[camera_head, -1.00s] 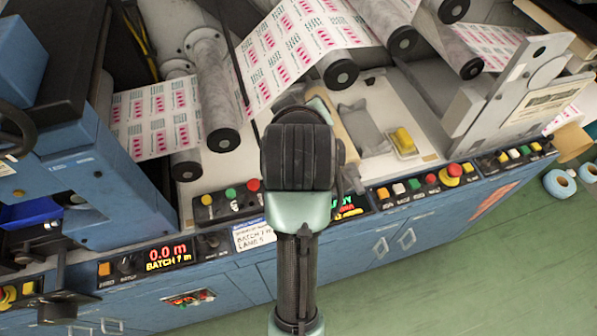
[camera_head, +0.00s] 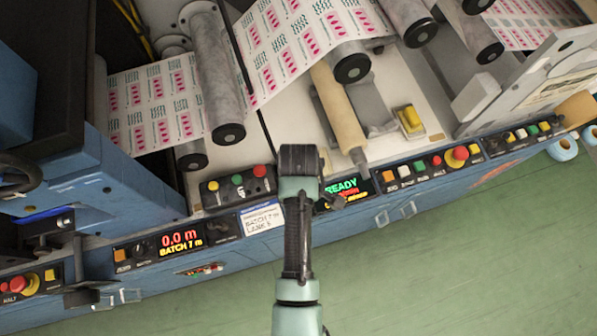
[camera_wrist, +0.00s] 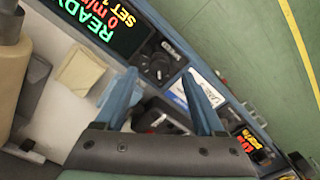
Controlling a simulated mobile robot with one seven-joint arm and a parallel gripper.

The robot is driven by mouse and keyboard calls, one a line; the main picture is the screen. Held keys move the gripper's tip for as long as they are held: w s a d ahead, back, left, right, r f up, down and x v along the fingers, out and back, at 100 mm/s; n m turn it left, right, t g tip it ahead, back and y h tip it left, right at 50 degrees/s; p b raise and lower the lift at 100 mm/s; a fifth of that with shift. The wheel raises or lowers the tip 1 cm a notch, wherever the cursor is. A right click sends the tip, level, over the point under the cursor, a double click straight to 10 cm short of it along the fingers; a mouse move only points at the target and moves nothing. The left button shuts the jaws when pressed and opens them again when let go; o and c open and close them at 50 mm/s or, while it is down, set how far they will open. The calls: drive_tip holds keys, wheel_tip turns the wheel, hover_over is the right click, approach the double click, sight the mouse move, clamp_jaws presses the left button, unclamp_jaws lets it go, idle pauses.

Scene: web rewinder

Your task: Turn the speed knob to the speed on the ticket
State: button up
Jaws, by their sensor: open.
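My gripper (camera_wrist: 159,76) is open in the wrist view, its two blue fingers apart and empty. A black knob (camera_wrist: 158,65) shows beyond and between the fingertips, beside the READY display (camera_wrist: 105,25). The display reads 0 m/min and a SET line that is cut off. My arm hides this knob in the head view, where the READY display (camera_head: 342,190) is partly visible. In the wrist view the ticket (camera_wrist: 203,92) is partly behind a finger.
A 0.0 m batch display (camera_head: 180,241) sits left of the ticket with dark knobs nearby. More buttons and a red stop button (camera_head: 460,154) are on the right. The green floor (camera_head: 440,260) in front is clear.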

drive_tip(key=shift+f, duration=1.5)
clamp_jaws()
